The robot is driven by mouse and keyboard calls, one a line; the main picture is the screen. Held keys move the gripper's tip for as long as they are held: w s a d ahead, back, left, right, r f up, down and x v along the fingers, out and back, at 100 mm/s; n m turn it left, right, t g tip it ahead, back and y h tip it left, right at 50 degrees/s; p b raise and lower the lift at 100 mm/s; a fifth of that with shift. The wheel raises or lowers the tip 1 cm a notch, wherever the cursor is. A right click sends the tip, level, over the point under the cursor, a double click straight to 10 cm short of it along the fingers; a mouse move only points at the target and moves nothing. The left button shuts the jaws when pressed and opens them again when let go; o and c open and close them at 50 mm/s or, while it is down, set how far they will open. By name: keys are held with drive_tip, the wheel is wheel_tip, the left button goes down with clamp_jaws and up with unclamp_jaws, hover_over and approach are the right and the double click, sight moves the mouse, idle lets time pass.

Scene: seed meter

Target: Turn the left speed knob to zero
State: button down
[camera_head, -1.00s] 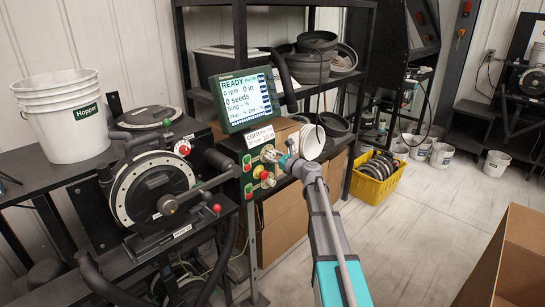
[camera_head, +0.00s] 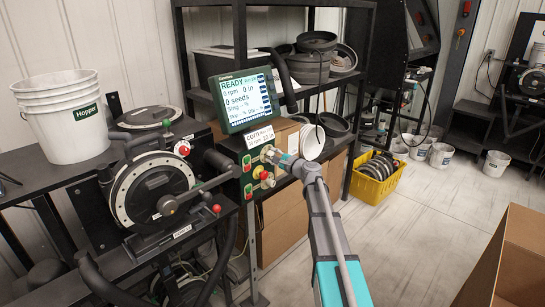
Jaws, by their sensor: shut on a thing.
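The control panel (camera_head: 258,186) below the monitor carries green and red buttons and knobs on light plates. My gripper (camera_head: 274,156) reaches the panel's upper knob (camera_head: 266,153) from the right and is shut on it. The gripper's fingers cover much of this knob, so its pointer and setting cannot be read. The monitor (camera_head: 243,98) above shows READY, 0 rpm and 0 seeds. A red knob (camera_head: 264,175) sits just below my gripper.
The seed meter (camera_head: 150,190) with its round disc stands left of the panel. A white Hopper bucket (camera_head: 66,118) is at far left. A black shelf post (camera_head: 241,40) rises behind the monitor. A yellow crate (camera_head: 378,181) stands on the floor right; open floor lies beyond my arm.

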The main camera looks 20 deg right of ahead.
drive_tip(key=n, duration=0.4)
drive_tip(key=shift+n, duration=1.9)
drive_tip(key=shift+c, duration=1.4)
unclamp_jaws()
drive_tip(key=shift+s, duration=0.1)
drive_tip(key=v, duration=1.1)
drive_tip(key=shift+s+d, duration=0.25)
drive_tip(key=shift+s, duration=0.1)
